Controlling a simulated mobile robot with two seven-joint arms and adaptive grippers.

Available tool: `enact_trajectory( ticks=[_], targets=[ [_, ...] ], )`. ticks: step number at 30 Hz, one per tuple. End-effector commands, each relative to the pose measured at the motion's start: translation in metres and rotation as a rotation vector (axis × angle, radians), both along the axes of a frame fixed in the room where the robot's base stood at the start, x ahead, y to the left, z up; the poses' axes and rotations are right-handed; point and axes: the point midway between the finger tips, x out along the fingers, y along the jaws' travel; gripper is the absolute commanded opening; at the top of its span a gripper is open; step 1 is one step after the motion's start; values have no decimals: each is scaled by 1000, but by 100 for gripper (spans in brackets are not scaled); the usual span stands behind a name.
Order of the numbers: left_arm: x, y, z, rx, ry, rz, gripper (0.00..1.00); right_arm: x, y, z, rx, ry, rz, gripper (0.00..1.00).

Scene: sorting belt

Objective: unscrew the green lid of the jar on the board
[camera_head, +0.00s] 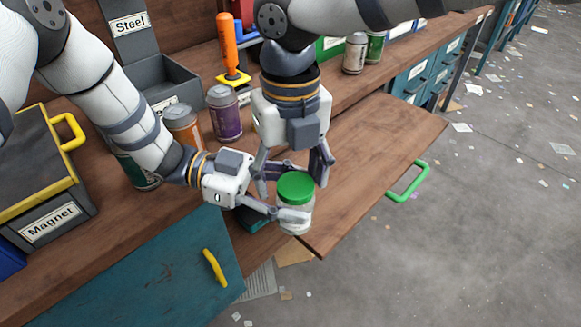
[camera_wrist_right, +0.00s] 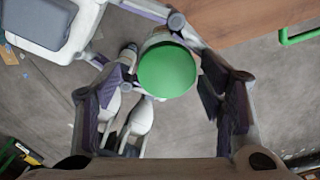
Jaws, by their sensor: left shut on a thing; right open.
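The jar (camera_head: 296,222) has a pale clear body and a round green lid (camera_head: 296,186). It looks upright by the near left edge of the brown board (camera_head: 375,150); I cannot tell whether its base touches anything. My left gripper (camera_head: 285,213) comes from the left and is shut on the jar's body, below the lid. My right gripper (camera_head: 292,178) points down from above. Its fingers are open, one on each side of the lid. In the right wrist view the lid (camera_wrist_right: 167,71) lies between the spread fingers, with gaps beside it.
Purple (camera_head: 223,113) and orange (camera_head: 184,125) cans stand behind my left arm. An orange-handled tool (camera_head: 229,50) stands near a grey Steel bin (camera_head: 175,80). A yellow-edged Magnet box (camera_head: 45,180) is at left. The board's right part, by its green handle (camera_head: 409,182), is clear.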

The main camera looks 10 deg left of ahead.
Motion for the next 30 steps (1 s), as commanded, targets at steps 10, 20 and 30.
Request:
enact_trajectory(
  ticks=[10,20,30],
  targets=[
    [1,-1,2,-6,-2,1,0,-2,2,0,5,3,2,4],
    [1,-1,4,-9,-4,1,0,-3,0,-2,2,9,80,0],
    [2,-1,4,-9,-5,1,0,-5,-2,-2,3,7,459,0]
  ],
)
